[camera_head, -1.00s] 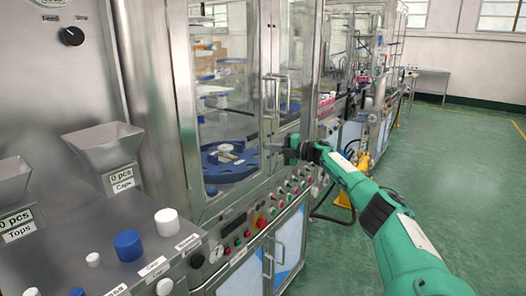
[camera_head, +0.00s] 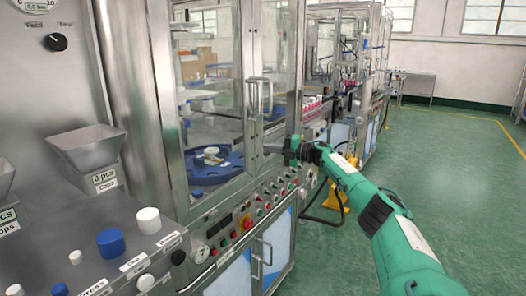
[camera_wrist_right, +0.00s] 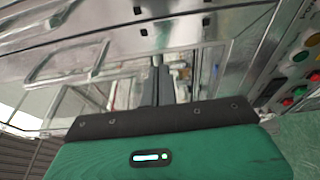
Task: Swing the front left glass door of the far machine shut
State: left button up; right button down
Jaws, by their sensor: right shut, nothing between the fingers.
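The machine with glass doors stands beyond the control panel and hoppers. Its front left glass door (camera_head: 212,45) is a tall clear pane in a metal frame, with a long vertical handle (camera_head: 254,98) at its right edge. Its door edge looks close to the neighbouring right door (camera_head: 283,60); I cannot tell whether a gap remains. My right gripper (camera_head: 275,151) is shut and empty, low in front of the doors, right of the left door's handle. In the right wrist view, its dark fingers (camera_wrist_right: 158,80) point toward glass and metal framing; contact is unclear. My left gripper is out of view.
A blue round plate (camera_head: 215,166) sits behind the glass. A sloped panel with buttons (camera_head: 247,222) lies below the doors. Cap hoppers (camera_head: 88,148) and loose caps (camera_head: 110,242) are at the left. Green floor (camera_head: 450,170) is open at the right.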

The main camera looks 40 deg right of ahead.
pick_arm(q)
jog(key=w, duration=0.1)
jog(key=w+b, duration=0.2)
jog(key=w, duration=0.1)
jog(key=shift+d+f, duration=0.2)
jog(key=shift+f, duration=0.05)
pick_arm(e)
jog(key=s+d+f, duration=0.1)
jog(key=s+d, duration=0.2)
jog(key=d, duration=0.3)
jog(key=shift+s+d, duration=0.3)
jog(key=shift+d, duration=0.05)
